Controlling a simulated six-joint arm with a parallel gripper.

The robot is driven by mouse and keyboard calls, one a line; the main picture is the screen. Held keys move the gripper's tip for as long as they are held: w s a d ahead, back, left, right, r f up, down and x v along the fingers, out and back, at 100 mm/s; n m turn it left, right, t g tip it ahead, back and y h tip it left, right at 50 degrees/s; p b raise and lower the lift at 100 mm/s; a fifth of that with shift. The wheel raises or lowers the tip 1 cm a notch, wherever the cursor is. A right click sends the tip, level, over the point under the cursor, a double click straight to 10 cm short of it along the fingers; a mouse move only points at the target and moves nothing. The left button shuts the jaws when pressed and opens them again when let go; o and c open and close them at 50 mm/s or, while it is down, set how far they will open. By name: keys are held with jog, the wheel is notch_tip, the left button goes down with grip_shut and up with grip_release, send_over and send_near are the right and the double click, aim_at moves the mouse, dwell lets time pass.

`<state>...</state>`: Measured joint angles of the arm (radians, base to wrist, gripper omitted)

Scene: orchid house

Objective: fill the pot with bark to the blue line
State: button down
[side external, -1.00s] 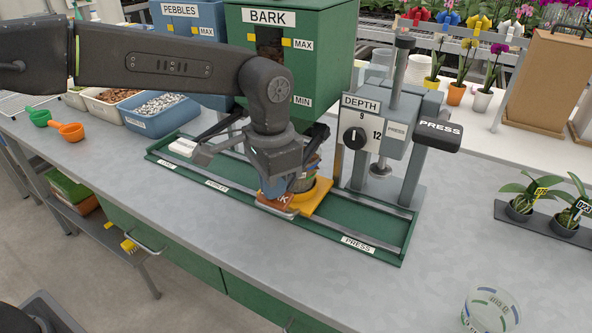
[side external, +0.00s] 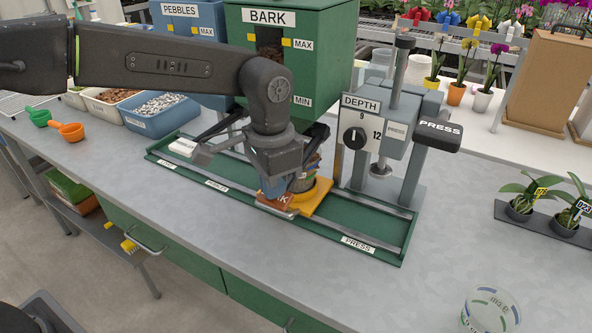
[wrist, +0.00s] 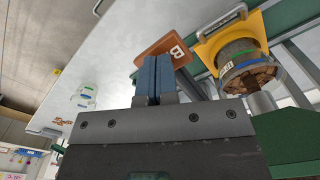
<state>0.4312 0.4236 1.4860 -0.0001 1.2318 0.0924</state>
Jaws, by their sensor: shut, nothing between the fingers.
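The clear pot (wrist: 238,52) sits in a yellow holder (wrist: 209,52) on the green track. It has green and blue bands, and brown bark (wrist: 255,76) shows inside. I cannot tell how the bark stands against the blue line. In the side view the pot (side external: 311,172) is partly hidden by my gripper. My gripper (side external: 272,194) is shut and empty, its blue fingertips (wrist: 155,62) at the orange-brown plate (wrist: 171,47) beside the holder. The plate's lettering is mostly covered. The green BARK hopper (side external: 325,60) stands behind, with bark in its window.
The DEPTH press (side external: 385,140) stands at the track's right end. A PEBBLES hopper (side external: 188,40) and tubs are at the left. A clear banded cup (side external: 490,308) is at the front right. The bench between is clear.

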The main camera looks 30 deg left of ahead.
dwell(0.4)
notch_tip(320, 180, up, 8)
dwell(0.4)
dwell(0.7)
jog(key=s+a+r+n+t, duration=0.3)
jog(key=s+a, duration=0.7)
jog(key=a, duration=0.3)
jog(key=s+a+f+n+t, duration=0.2)
jog(key=s+a+f, duration=0.4)
jog(key=s, duration=0.4)
jog(key=shift+f+n+t, duration=0.3)
jog(key=shift+n, duration=0.2)
